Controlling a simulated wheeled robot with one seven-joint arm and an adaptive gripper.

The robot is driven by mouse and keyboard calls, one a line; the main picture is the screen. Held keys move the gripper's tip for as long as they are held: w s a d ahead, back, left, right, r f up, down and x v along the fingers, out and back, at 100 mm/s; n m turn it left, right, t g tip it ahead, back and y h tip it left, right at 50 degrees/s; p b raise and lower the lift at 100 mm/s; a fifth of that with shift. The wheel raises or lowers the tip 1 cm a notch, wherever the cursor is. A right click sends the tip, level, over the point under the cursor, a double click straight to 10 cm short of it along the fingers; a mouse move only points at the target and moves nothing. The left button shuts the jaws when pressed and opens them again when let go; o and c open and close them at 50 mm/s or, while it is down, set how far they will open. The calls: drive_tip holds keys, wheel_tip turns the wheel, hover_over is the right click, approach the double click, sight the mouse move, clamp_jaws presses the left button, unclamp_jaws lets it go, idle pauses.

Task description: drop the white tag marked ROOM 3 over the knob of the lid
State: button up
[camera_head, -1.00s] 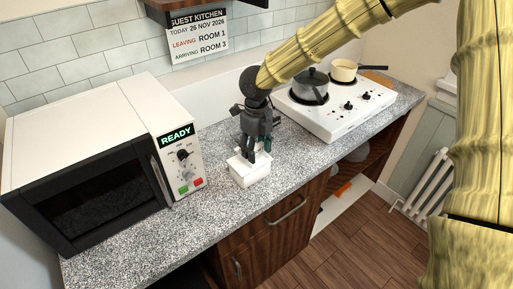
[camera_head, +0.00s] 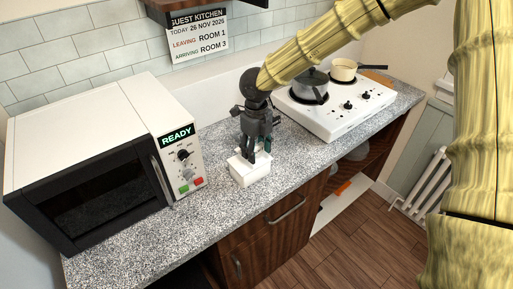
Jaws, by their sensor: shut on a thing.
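My gripper (camera_head: 257,152) points down over a small white box (camera_head: 251,176) on the speckled counter. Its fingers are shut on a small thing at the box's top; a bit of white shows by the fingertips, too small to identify. No ROOM 3 marking on a tag can be read. A grey saucepan (camera_head: 305,93) stands on the white hob to the right, apart from my gripper. Its grey lid (camera_head: 311,77) is on it, with a small dark knob (camera_head: 310,70) on top.
A white microwave (camera_head: 90,120) showing READY stands to the left. The white hob (camera_head: 345,118) also bears a cream pan (camera_head: 344,72). A wall sign (camera_head: 199,35) reads leaving ROOM 1, arriving ROOM 3. The counter (camera_head: 215,220) in front of the box is clear.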

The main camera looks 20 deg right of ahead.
sight(257, 146)
drive_tip(key=shift+f, duration=0.95)
drive_tip(key=o, duration=1.7)
drive_tip(key=shift+r+p, duration=3.3)
drive_tip(key=shift+r, duration=0.25)
drive_tip(key=shift+a+f, duration=0.1)
